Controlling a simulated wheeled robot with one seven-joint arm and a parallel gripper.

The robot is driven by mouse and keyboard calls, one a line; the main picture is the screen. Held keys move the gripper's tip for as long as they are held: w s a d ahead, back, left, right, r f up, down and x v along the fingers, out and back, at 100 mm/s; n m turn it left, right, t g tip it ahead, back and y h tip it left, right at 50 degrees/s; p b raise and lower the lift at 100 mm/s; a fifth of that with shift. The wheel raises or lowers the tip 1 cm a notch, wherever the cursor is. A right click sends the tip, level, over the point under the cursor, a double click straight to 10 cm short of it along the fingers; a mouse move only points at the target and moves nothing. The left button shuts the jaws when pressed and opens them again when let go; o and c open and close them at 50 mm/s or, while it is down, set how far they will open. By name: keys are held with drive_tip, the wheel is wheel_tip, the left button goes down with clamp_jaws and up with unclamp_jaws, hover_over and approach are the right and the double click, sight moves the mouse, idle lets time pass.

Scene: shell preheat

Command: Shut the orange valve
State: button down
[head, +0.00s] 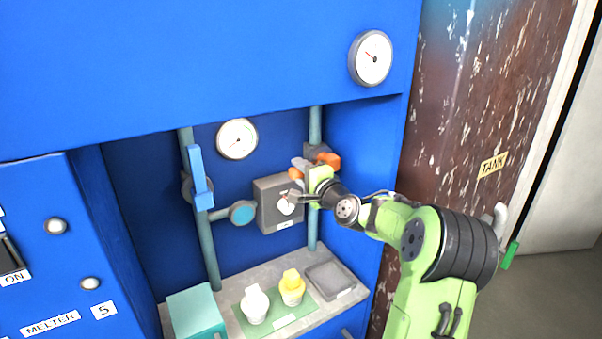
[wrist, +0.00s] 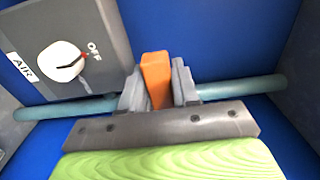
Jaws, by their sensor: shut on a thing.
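The orange valve (head: 328,161) is on the right upright pipe in the recess, partly hidden by my gripper (head: 308,174). In the wrist view its orange handle (wrist: 155,72) stands between the two grey fingers of my gripper (wrist: 158,88), which are shut on it. There the handle looks crosswise to the teal pipe (wrist: 240,87). The valve's body is mostly hidden by my gripper.
Left of the gripper is a grey box with an AIR dial (wrist: 66,62); its pointer is toward OFF. A blue valve handle (head: 197,168) lies along the left pipe. Below, a shelf holds a white figure (head: 255,304), a yellow figure (head: 292,288) and a grey tray (head: 330,280).

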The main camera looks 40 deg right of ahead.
drive_tip(key=shift+f, duration=0.15)
drive_tip(key=c, duration=0.9)
unclamp_jaws()
drive_tip(key=s, duration=0.5)
drive_tip(key=s+a, duration=0.1)
drive_tip(key=s, duration=0.9)
drive_tip(key=shift+s+a, duration=0.35)
